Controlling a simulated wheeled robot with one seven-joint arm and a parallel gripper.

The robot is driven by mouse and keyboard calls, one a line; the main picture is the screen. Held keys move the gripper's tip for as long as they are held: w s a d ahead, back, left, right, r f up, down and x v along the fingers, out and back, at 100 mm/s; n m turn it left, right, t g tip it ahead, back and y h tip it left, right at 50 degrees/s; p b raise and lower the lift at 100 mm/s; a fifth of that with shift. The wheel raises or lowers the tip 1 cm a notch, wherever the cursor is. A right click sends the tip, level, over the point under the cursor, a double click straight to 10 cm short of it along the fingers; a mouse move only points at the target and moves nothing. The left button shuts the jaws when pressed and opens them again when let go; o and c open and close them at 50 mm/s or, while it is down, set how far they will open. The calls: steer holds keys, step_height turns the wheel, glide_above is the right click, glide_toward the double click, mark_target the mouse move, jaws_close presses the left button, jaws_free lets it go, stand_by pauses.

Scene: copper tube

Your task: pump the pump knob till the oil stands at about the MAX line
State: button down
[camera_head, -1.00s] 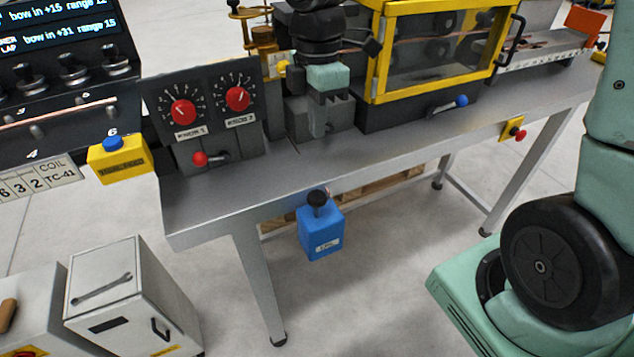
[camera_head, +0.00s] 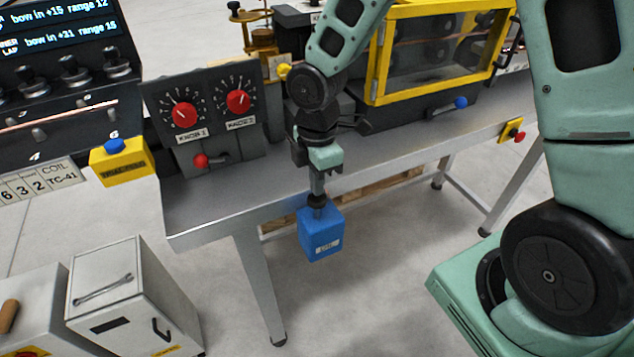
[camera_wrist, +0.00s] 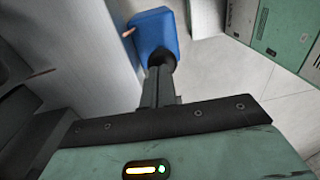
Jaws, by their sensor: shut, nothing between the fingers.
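The blue oil pump box (camera_head: 321,240) hangs at the front edge of the bench, with a pale label on its front. Its black pump knob (camera_head: 317,201) is on top, partly hidden by my fingers. My gripper (camera_head: 317,192) points down with its fingers shut and empty, and the tips appear to be on the knob. In the wrist view the shut fingers (camera_wrist: 160,88) reach to the black knob (camera_wrist: 162,60), with the blue box (camera_wrist: 155,30) beyond. I cannot make out an oil level or a MAX line in either view.
The grey bench (camera_head: 240,205) runs behind the pump. A panel with two red dials (camera_head: 212,105) and a yellow-framed enclosure (camera_head: 440,50) stand on it. A grey cabinet (camera_head: 130,300) stands on the floor at lower left. The floor in front of the pump is clear.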

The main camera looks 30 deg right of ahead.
mark_target(317, 201)
steer(key=shift+f, duration=0.45)
steer(key=shift+f, duration=0.1)
step_height(317, 201, down, 3)
steer(key=shift+r+b, duration=0.1)
steer(key=shift+b, duration=0.85)
steer(key=shift+s, duration=0.1)
